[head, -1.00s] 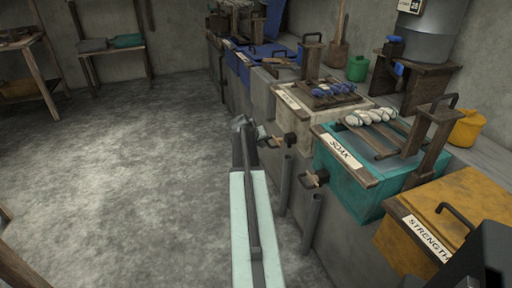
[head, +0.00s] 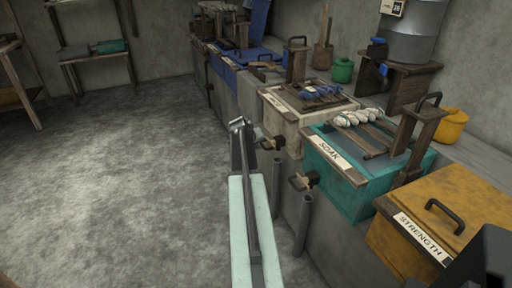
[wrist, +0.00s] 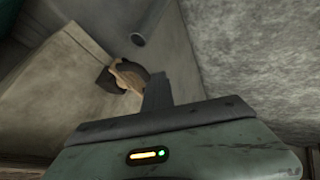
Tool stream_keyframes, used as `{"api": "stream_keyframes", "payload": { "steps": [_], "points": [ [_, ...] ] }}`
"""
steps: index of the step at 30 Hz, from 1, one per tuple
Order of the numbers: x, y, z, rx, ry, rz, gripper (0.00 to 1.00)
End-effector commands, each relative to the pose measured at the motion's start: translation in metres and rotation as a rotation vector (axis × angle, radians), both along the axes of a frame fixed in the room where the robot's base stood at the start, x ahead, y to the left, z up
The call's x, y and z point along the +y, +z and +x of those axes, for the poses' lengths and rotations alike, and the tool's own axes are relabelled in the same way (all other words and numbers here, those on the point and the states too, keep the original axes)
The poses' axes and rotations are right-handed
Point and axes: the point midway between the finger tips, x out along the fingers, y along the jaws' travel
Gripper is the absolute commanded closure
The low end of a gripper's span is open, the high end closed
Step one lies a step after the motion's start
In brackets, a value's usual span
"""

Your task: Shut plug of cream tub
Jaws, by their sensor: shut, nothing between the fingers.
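The cream tub (head: 277,103) stands in the row along the right, between the blue and teal tubs, with a rack holding blue bundles on top. Its plug (head: 271,143) is a dark handle with a wooden part on the front face, above a grey drain pipe (head: 276,187). My gripper (head: 238,124) is shut and empty, left of this plug and apart from it in the head view. In the wrist view my gripper (wrist: 157,90) shows as a dark finger; behind it is a plug with a wooden part (wrist: 127,75), whose tub I cannot tell.
The teal tub (head: 352,200) marked SOAK has a similar plug (head: 304,181) and pipe (head: 303,222), nearer me. A yellow tub (head: 470,210) marked STRENGTH is nearer still. A blue tub (head: 225,68) stands farther back. The concrete floor at left is clear.

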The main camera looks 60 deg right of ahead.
Motion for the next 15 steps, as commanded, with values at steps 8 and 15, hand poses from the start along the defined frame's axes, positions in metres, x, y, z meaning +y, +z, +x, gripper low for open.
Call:
{"api": "stream_keyframes", "payload": {
  "steps": [8, 15],
  "points": [
    [0.016, -0.005, 0.002, 0.01, -0.005, -0.006, 1.0],
    [0.064, 0.038, 0.008, 0.004, -0.001, -0.004, 1.0]
  ]
}}
